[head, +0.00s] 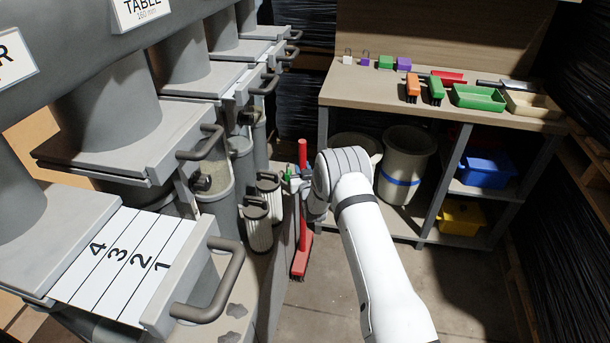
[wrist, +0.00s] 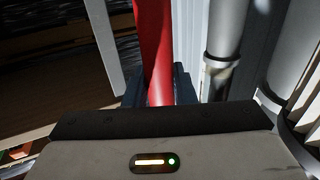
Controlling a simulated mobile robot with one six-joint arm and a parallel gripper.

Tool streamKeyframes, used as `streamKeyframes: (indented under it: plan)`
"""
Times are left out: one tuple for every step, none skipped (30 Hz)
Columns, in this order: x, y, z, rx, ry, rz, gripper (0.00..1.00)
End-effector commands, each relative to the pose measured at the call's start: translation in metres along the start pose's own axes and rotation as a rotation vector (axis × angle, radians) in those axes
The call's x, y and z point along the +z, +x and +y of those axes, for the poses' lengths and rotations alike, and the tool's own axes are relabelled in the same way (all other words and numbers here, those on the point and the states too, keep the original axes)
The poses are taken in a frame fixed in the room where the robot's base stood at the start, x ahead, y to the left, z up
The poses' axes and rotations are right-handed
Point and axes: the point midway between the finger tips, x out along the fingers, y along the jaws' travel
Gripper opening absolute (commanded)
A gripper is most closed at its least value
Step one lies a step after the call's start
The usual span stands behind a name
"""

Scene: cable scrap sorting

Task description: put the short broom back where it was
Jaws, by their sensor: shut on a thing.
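The short broom (head: 301,262) is red, with a red handle and a dark-bristled head at its lower end. It stands close to upright, head down, beside a grey panel at the end of the machine row. My gripper (head: 297,184) is shut on its handle, partly hidden by my white arm. In the wrist view the red handle (wrist: 155,45) runs between the dark jaws (wrist: 159,88). I cannot tell whether the bristles touch the floor or whether a holder is behind the broom.
Grey machines with drawer handles (head: 217,280) and canisters (head: 257,222) line the left. A workbench (head: 345,90) at the back holds small brushes (head: 435,88) and trays (head: 478,97). Bins (head: 404,160) stand below it. Some floor (head: 325,280) is clear between broom and bench.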

Motion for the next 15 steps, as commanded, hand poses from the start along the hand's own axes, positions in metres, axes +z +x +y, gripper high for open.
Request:
streamKeyframes:
  plan:
    - [0.006, 0.0, 0.0, 0.0, 0.0, -0.001, 0.0]
    - [0.01, -0.001, 0.0, 0.0, 0.0, -0.002, 0.0]
    - [0.013, -0.001, 0.0, 0.0, 0.0, -0.001, 0.0]
    - [0.017, -0.001, 0.0, 0.0, 0.0, -0.001, 0.0]
    - [0.021, -0.001, 0.0, 0.0, 0.0, 0.0, 0.0]
    - [0.023, -0.001, 0.0, 0.0, 0.0, 0.0, 0.0]
    - [0.024, -0.001, 0.0, 0.0, 0.0, 0.0, 0.0]
    - [0.025, -0.001, 0.0, 0.001, 0.0, 0.0, 0.0]
    - [0.026, -0.001, 0.001, 0.001, 0.0, 0.0, 0.0]
    - [0.026, -0.001, 0.001, 0.001, 0.0, 0.0, 0.0]
    - [0.025, -0.001, 0.001, 0.001, 0.0, 0.0, 0.0]
    - [0.025, -0.001, 0.001, 0.001, 0.0, 0.0, 0.0]
    - [0.025, -0.001, 0.001, 0.001, 0.0, 0.0, 0.0]
    - [0.025, -0.001, 0.001, 0.001, 0.0, -0.001, 0.0]
    - [0.025, -0.001, 0.001, 0.001, 0.0, -0.001, 0.0]
